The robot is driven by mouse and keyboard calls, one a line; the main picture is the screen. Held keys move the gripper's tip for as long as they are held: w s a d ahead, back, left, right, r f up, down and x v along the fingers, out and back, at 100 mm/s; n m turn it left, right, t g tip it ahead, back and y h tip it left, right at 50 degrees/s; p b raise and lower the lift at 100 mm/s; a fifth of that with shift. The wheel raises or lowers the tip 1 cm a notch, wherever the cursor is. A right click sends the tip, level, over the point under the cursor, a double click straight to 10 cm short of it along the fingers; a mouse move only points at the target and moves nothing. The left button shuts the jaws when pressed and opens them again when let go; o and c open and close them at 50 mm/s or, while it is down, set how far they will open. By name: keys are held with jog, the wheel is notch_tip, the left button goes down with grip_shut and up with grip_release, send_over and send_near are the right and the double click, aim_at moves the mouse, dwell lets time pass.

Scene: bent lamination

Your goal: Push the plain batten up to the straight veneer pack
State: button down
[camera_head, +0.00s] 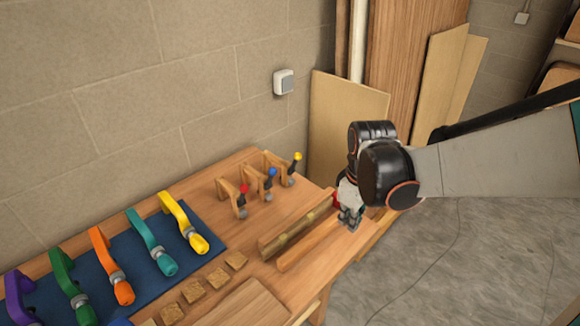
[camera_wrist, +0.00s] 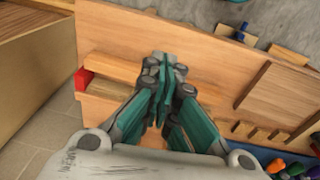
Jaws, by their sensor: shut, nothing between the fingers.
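The plain batten (camera_head: 306,246) is a light wooden strip lying along the bench, on the front side of the straight veneer pack (camera_head: 275,247). The pack is darker, with a pale band around its middle and a red piece at its right end. A narrow strip of bench shows between the two in the head view. In the wrist view the batten (camera_wrist: 125,68) runs above the pack (camera_wrist: 100,92). My gripper (camera_head: 350,222) is shut and empty at the batten's right part; its fingertips also show in the wrist view (camera_wrist: 165,72). They hide part of the batten, and contact is unclear.
Clamps with coloured handles lie on a blue mat (camera_head: 205,212) at the left. Several small wood blocks (camera_head: 218,278) and a wider board (camera_head: 250,305) lie nearer. Three small clamps (camera_head: 268,182) stand behind the pack. The bench's front edge is close to the batten.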

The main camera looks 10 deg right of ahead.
aim_at(316, 230)
jog(key=shift+n+g, duration=0.6)
jog(key=shift+n, duration=0.1)
jog(key=f+b, duration=0.1)
jog(key=f, duration=0.3)
jog(key=w+f, duration=0.1)
jog(key=f, duration=0.2)
jog(key=f+b, duration=0.1)
jog(key=f, duration=0.3)
jog(key=shift+w+d+f+b, duration=0.15)
jog(key=shift+d+f+b, duration=0.05)
jog(key=shift+f+b, duration=0.15)
jog(key=shift+w+a+f+b, duration=0.25)
jog(key=shift+w+a+b, duration=0.1)
jog(key=shift+w+a, duration=0.7)
jog(key=shift+w+a+r, duration=0.1)
jog(key=shift+w+a, duration=0.25)
jog(key=shift+a, duration=0.05)
jog(key=w+a, duration=0.3)
jog(key=shift+w+a, duration=0.2)
